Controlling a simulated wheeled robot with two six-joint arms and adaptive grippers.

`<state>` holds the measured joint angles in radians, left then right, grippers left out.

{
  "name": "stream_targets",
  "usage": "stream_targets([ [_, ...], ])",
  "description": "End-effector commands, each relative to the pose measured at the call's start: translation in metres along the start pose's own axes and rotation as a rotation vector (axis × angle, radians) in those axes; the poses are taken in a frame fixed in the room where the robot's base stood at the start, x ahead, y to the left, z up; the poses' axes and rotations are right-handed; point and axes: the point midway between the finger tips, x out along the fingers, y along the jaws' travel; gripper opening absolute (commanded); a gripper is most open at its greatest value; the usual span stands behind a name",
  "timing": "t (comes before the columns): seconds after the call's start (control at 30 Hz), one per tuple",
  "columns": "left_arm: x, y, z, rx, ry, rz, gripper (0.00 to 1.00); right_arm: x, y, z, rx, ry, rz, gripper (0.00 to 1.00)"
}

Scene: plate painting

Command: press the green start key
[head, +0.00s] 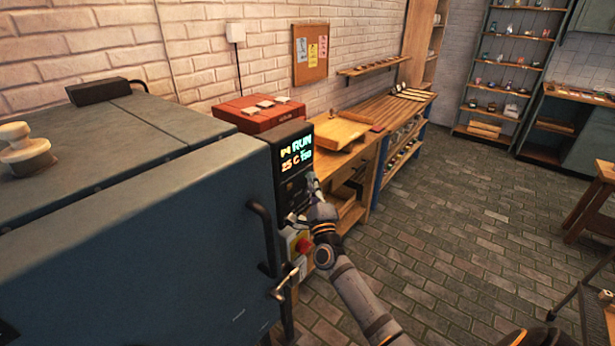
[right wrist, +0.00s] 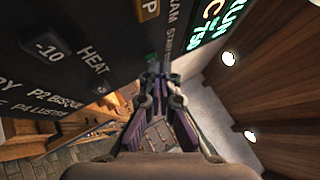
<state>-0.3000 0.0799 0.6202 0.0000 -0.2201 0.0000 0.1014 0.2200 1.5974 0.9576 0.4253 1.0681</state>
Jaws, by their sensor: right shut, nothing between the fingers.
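The kiln's control panel (head: 290,165) is on the right front edge of the blue-grey kiln (head: 160,230). Its lit display (head: 298,153) reads RUN with 25 C and 750. My right gripper (head: 312,184) is shut and empty, its tips at the panel below the display. In the right wrist view the shut fingertips (right wrist: 158,70) are right by a small green key (right wrist: 151,58), below lettering that seems to read START. The fingers partly hide the key; I cannot tell whether they touch it. My left gripper is not in view.
A dark key marked -10 (right wrist: 45,47) and the HEAT lettering are nearby on the panel. A red stop button (head: 304,245) and the kiln's door handle (head: 264,235) are below.

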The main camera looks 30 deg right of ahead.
Motion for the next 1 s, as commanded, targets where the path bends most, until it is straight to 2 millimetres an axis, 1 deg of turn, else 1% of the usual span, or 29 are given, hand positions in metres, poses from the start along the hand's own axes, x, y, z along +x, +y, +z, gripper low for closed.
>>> stream_targets([
  [0.4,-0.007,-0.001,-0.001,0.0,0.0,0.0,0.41,-0.011,-0.008,-0.008,-0.001,0.0,0.001,0.0],
  [0.73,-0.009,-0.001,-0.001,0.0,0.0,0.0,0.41,-0.013,-0.01,-0.009,-0.002,0.0,0.001,0.0],
  [1.0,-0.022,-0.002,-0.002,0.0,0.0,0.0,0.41,-0.032,-0.024,-0.023,-0.002,0.0,0.002,0.0],
])
